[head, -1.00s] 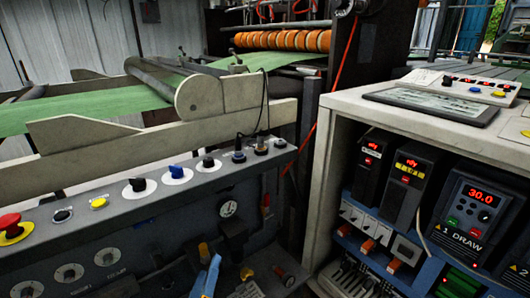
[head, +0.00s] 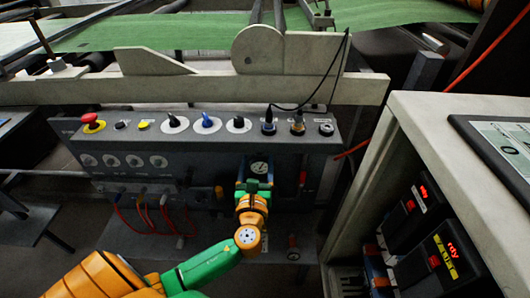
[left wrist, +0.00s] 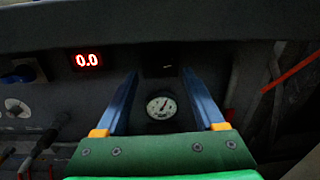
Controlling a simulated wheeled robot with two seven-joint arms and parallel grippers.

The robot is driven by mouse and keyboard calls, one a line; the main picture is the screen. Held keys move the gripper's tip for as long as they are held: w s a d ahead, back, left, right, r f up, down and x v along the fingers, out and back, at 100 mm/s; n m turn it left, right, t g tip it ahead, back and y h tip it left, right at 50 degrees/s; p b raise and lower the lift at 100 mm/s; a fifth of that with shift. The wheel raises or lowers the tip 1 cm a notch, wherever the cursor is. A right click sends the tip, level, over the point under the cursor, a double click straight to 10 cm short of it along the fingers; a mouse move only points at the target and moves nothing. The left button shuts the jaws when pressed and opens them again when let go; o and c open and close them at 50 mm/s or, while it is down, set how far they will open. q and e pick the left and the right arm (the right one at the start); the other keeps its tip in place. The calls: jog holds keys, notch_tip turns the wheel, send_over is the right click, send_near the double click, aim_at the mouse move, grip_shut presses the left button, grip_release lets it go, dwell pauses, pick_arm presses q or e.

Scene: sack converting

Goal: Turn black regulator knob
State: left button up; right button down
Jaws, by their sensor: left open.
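My left gripper (head: 255,181) is at the front of the grey control panel, in front of the round pressure gauge (head: 259,168). In the left wrist view its two blue fingers (left wrist: 159,74) are spread apart with nothing between their tips. The gauge shows between them (left wrist: 161,107). I cannot make out the black regulator knob; the area below the gauge is covered by my gripper in the head view. My right gripper is not in view.
The panel's sloped top carries a red emergency button (head: 92,121), a blue selector (head: 207,121) and black selectors (head: 174,123). A red 0.0 display (left wrist: 87,60) is left of the fingers. A pale cabinet (head: 400,140) stands close on the right. Red hoses (head: 150,218) hang at lower left.

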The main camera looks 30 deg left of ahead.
pick_arm(q)
jog(key=x, duration=0.3)
jog(key=shift+w, duration=0.2)
grip_shut()
jog(key=shift+f, duration=0.1)
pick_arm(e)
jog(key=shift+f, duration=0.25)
pick_arm(q)
jog(key=shift+n, duration=0.3)
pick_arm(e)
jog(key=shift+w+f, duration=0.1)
pick_arm(q)
jog(key=shift+n+b, duration=2.05)
jog(key=shift+n, duration=3.25)
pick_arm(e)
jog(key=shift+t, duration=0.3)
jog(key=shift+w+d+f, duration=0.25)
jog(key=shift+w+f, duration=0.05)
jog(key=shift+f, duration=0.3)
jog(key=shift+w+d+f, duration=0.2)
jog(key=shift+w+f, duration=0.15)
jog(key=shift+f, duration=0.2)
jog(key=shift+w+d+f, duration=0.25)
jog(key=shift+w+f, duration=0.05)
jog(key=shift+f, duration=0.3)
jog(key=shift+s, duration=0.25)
